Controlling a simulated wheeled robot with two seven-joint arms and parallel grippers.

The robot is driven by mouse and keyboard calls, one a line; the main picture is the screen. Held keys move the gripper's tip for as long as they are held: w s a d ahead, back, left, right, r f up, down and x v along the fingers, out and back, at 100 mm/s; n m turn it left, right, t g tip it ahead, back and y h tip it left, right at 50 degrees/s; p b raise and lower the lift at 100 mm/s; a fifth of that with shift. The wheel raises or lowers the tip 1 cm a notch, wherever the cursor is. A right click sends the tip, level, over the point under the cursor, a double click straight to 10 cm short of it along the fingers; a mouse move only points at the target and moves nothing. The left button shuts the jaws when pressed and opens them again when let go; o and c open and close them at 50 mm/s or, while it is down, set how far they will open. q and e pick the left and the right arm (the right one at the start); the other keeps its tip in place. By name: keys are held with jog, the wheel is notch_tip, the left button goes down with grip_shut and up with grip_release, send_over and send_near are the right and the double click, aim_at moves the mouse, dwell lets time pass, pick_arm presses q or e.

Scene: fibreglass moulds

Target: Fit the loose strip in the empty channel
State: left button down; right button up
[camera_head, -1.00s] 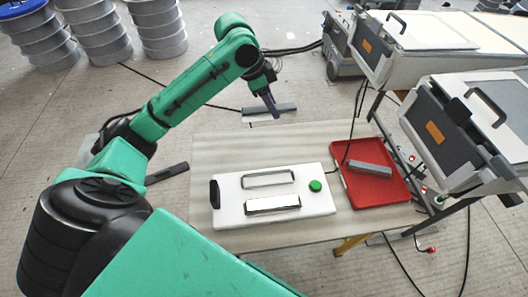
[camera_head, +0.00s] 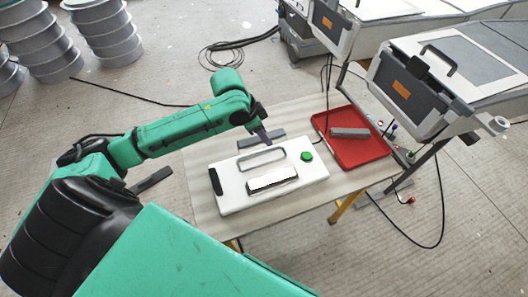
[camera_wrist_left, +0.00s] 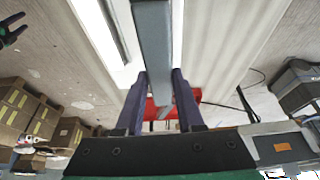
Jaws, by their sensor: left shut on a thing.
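My left gripper (camera_head: 265,137) is shut on a grey strip (camera_head: 247,141) and holds it above the far edge of a white block. In the left wrist view the strip (camera_wrist_left: 154,40) runs lengthwise between the two dark purple fingers (camera_wrist_left: 160,95). The white block (camera_head: 235,196) lies on the table and has two long channels. The far channel (camera_head: 262,160) shows a grey outline with a pale inside. The near channel (camera_head: 272,181) has a bright white inside with a dark edge; I cannot tell what fills it.
A green button (camera_head: 307,156) and a black part (camera_head: 215,181) are on the block. A red tray (camera_head: 362,151) holding another grey bar (camera_head: 350,133) stands at right. The table (camera_head: 205,155) is bare left of the block. Grey-and-white machines (camera_head: 420,85) stand beyond, with cables below.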

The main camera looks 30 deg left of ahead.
pick_arm(q)
send_near(268, 159)
jog(key=x, duration=0.5)
jog(key=shift+w+f, duration=0.1)
jog(key=shift+w, duration=0.3)
jog(key=shift+f, duration=0.2)
jog(key=c, duration=0.5)
grip_release()
jog(key=shift+s, duration=0.1)
jog(key=shift+f, duration=0.15)
jog(key=shift+s, duration=0.1)
